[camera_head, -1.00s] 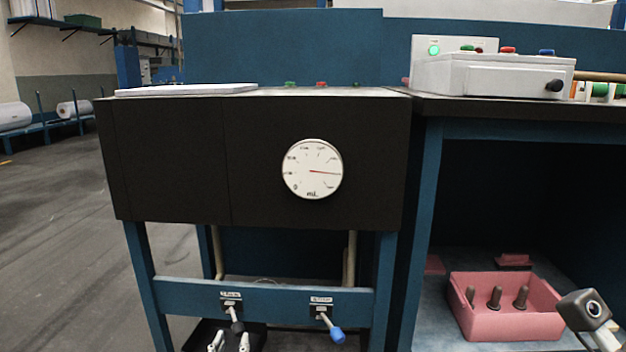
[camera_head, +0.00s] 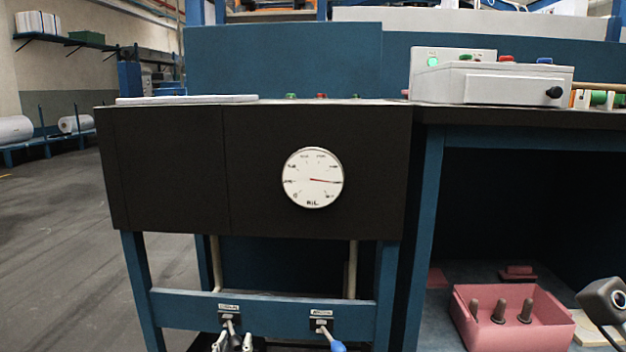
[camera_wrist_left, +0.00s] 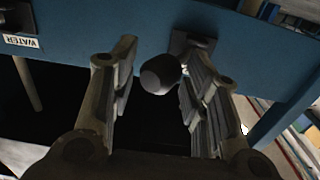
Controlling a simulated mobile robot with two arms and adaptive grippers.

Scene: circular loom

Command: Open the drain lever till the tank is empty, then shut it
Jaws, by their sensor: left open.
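The drain lever (camera_head: 235,342) hangs from the blue crossbar under the dark tank (camera_head: 170,170), its dark knob pointing down. In the left wrist view the knob (camera_wrist_left: 160,74) is between the two fingers, with gaps at the sides. My left gripper (camera_head: 233,345) is open around the knob, at the bottom edge of the head view. The round white gauge (camera_head: 313,178) on the tank front has its red needle pointing right, slightly below horizontal, far from the 0 at lower left. My right gripper is not visible.
A second lever with a blue knob (camera_head: 338,346) hangs to the right; the WATER label (camera_wrist_left: 21,41) shows at the left of the wrist view. A pink bin (camera_head: 512,325) with dark pegs stands lower right. A grey control box (camera_head: 490,83) sits on the bench.

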